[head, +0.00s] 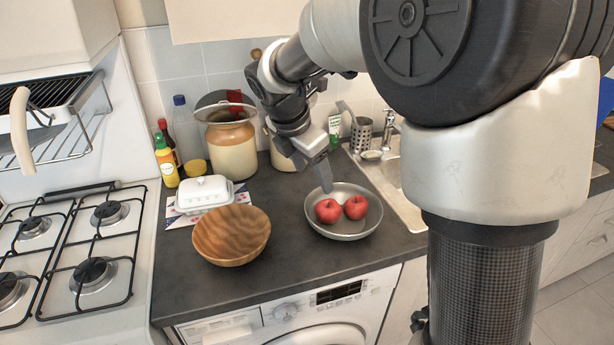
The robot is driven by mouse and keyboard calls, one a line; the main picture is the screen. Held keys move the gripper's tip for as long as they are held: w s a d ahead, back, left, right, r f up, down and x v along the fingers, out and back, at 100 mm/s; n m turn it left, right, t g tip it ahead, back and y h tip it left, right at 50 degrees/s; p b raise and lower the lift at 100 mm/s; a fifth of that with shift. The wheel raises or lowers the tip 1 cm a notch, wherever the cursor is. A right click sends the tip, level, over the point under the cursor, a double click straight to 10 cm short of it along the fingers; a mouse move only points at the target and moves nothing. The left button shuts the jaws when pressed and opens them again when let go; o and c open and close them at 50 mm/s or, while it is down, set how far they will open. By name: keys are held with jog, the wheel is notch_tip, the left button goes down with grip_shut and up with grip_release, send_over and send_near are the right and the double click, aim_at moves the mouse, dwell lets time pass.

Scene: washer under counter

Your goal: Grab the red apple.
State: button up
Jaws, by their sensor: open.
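Two red apples lie side by side in a shallow grey metal bowl (344,234) on the dark counter. The left apple (327,211) sits nearer the bowl's middle, and the right apple (355,207) is beside it. My gripper (326,184) hangs over the back left part of the bowl, pointing down, just above and behind the left apple. It is open and holds nothing that I can see. The gap between its fingers is hard to make out from this angle, and I cannot tell whether a fingertip touches the bowl.
A wooden bowl (231,236) and a white butter dish (204,194) stand left of the metal bowl. Jars and bottles (231,146) line the wall. The sink (411,200) is at right, the gas hob (75,245) at left. The counter's front strip is clear.

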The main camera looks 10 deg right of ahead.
jog(key=w, duration=0.1)
jog(key=b, duration=0.1)
send_near(326, 207)
jog(key=x, duration=0.5)
jog(key=shift+a, duration=0.25)
jog(key=shift+d+b+x, duration=0.15)
jog(key=shift+b+x, duration=0.05)
jog(key=shift+x, duration=1.3)
jog(key=shift+d+b+x, duration=0.1)
jog(key=shift+b+x, duration=0.05)
jog(key=shift+x, duration=1.35)
jog(key=shift+r, duration=0.1)
jog(key=shift+c, duration=0.3)
